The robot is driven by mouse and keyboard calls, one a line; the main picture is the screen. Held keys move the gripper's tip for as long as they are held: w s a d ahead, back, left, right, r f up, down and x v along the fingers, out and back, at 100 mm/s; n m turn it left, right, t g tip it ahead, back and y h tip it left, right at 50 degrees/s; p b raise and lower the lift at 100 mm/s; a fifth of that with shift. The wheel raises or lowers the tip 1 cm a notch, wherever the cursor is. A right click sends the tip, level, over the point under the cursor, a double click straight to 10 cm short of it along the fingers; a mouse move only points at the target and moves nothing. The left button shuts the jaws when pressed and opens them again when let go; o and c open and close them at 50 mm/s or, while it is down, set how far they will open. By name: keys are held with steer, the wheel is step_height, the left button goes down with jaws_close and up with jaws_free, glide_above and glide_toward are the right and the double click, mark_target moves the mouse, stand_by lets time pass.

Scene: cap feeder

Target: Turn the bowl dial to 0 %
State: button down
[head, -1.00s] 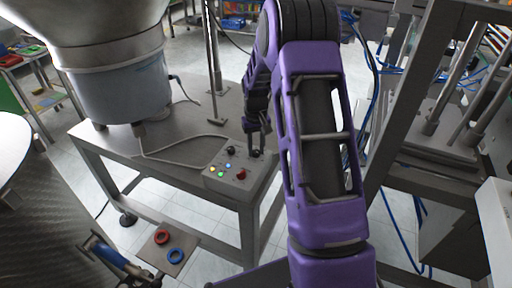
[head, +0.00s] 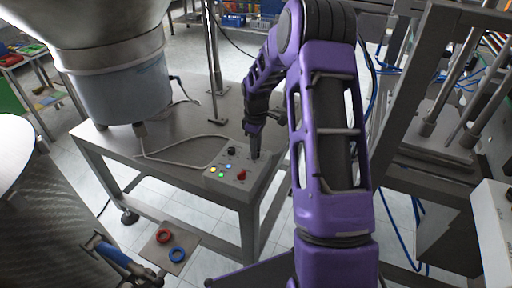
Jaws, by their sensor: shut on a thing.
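The control box (head: 262,174) is a small grey box on the steel table, with a sloped panel of knobs and lit buttons. My gripper (head: 255,154) points down at the panel's far right corner. It is shut on a small dark dial there, which the fingers mostly hide. I cannot read the dial's pointer or scale. A second black dial (head: 231,151) is free on the panel, left of my gripper. A red knob (head: 241,175) sits nearer the front edge. Yellow, green and blue lights glow on the left of the panel.
The large feeder bowl (head: 118,85) stands on the steel table (head: 180,150) at the left. A grey cable runs from its base to the box. A metal post (head: 214,75) rises behind. A plate with a red ring (head: 164,236) and a blue ring (head: 177,254) is below.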

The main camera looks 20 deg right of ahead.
steer(key=shift+n, duration=1)
steer(key=c, duration=0.6)
jaws_free()
steer(key=shift+r, duration=0.1)
step_height(320, 180, up, 17)
steer(key=p, duration=0.2)
steer(key=shift+r, duration=0.15)
